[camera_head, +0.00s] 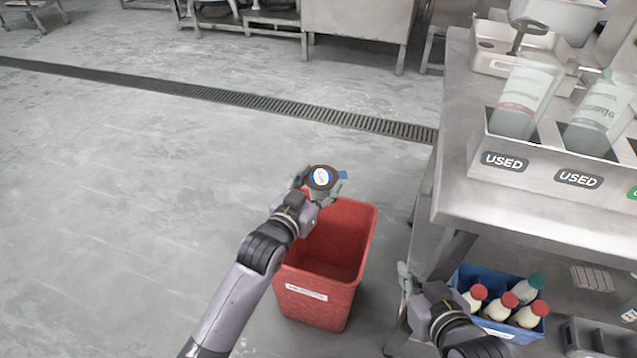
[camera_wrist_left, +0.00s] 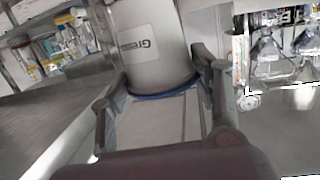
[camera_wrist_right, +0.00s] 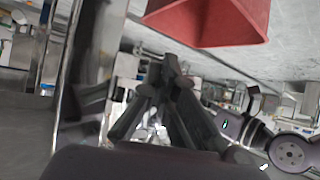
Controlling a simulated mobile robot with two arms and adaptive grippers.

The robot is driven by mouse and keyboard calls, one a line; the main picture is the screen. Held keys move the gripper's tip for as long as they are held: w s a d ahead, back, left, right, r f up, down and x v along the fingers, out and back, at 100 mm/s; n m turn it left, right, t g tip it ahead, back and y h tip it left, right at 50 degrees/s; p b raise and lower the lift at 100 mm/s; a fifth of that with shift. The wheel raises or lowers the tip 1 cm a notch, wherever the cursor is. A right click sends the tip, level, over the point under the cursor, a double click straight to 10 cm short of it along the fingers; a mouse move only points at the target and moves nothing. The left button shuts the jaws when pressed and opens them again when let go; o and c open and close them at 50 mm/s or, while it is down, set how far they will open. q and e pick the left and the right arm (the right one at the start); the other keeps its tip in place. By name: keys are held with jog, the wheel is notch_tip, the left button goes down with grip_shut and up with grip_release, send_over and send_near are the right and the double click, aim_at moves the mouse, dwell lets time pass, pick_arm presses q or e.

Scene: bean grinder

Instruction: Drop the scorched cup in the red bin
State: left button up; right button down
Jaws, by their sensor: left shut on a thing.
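My left gripper (camera_head: 321,184) is shut on the cup (camera_head: 320,176), above the far rim of the red bin (camera_head: 318,308). From above, the cup shows a dark round top with a blue and white label. In the left wrist view the cup (camera_wrist_left: 152,45) is pale grey with a printed label and a blue edge, between both fingers. Scorch marks cannot be made out. The bin is open-topped, and the part of its inside in view looks empty. My right gripper (camera_head: 403,277) is right of the bin; in the right wrist view its fingers (camera_wrist_right: 170,75) meet, empty.
A steel table (camera_head: 455,150) stands at the right, with a holder (camera_head: 540,178) marked USED carrying bottles. On its lower shelf sits a blue crate (camera_head: 512,333) of capped bottles, beside my right gripper. The floor left of the bin is clear; a drain grate (camera_head: 255,103) crosses behind.

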aim_at(316, 196)
pick_arm(q)
jog(key=shift+f+b, duration=0.7)
jog(key=shift+b, duration=0.1)
jog(key=shift+f+b, duration=0.65)
jog(key=shift+b, duration=0.1)
pick_arm(e)
jog(key=w+a+r+t+y, duration=0.1)
jog(key=r+t, duration=0.3)
jog(key=r, duration=0.3)
jog(key=w+a+r+t+y, duration=0.2)
jog(key=r+t, duration=0.3)
jog(key=r, duration=0.2)
jog(key=shift+w+r, duration=0.3)
jog(key=shift+r, duration=0.1)
pick_arm(q)
jog(key=o, duration=1.4)
jog(key=shift+c, duration=0.2)
jog(key=shift+o, duration=0.4)
jog(key=shift+f, duration=0.15)
jog(key=o, duration=0.4)
jog(key=shift+s, duration=0.1)
pick_arm(e)
jog(key=shift+a, duration=0.1)
